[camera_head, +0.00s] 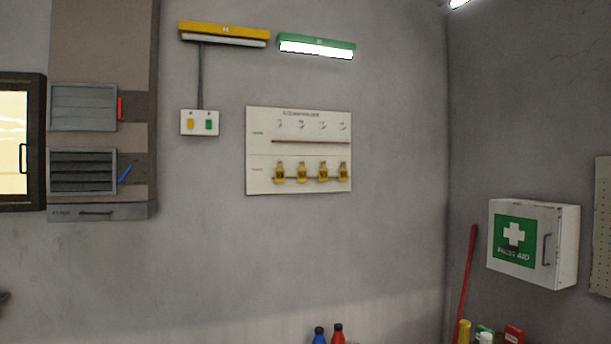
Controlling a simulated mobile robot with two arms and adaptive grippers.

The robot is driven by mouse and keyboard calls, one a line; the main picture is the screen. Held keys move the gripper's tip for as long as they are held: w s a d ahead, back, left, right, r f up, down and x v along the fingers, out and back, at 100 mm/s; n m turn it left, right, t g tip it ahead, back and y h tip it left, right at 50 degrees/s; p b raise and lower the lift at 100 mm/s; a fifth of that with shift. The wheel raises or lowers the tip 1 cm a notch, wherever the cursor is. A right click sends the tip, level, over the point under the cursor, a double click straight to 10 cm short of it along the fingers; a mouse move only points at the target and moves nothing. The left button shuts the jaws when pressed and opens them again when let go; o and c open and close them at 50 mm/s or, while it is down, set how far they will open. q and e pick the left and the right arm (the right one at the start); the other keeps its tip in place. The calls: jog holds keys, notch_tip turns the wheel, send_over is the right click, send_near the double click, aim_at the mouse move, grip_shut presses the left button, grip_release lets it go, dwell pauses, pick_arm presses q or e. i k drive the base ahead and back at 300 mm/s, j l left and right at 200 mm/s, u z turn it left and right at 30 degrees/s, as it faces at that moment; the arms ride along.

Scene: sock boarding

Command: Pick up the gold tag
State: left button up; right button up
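Several gold tags (323,171) hang in a row on the lower rail of a white wall board (300,188). They look alike, and their markings are too small to read. The upper rail (312,142) of the board carries no tags. Neither of my grippers is in view. A small dark shape at the left edge is too cut off to identify.
A yellow lamp (225,31) and a lit green lamp (317,47) are above a two-switch plate (199,123). A vent unit with a red and a blue lever is at left. A first aid box (533,243) and red pole (466,285) are at right. Bottle tops show below.

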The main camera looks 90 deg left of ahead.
aim_at(323, 173)
jog(key=i+j+u, duration=0.15)
jog(key=u, duration=0.25)
jog(key=i+j+u, duration=0.1)
jog(key=i+u, duration=0.15)
jog(key=u, duration=0.2)
jog(key=i+u, duration=0.2)
jog(key=u, duration=0.2)
jog(key=i+u, duration=0.2)
jog(key=u, duration=0.25)
jog(key=i+l+u, duration=0.15)
jog(key=u, duration=0.25)
jog(key=i+l+u, duration=0.2)
jog(key=u, duration=0.25)
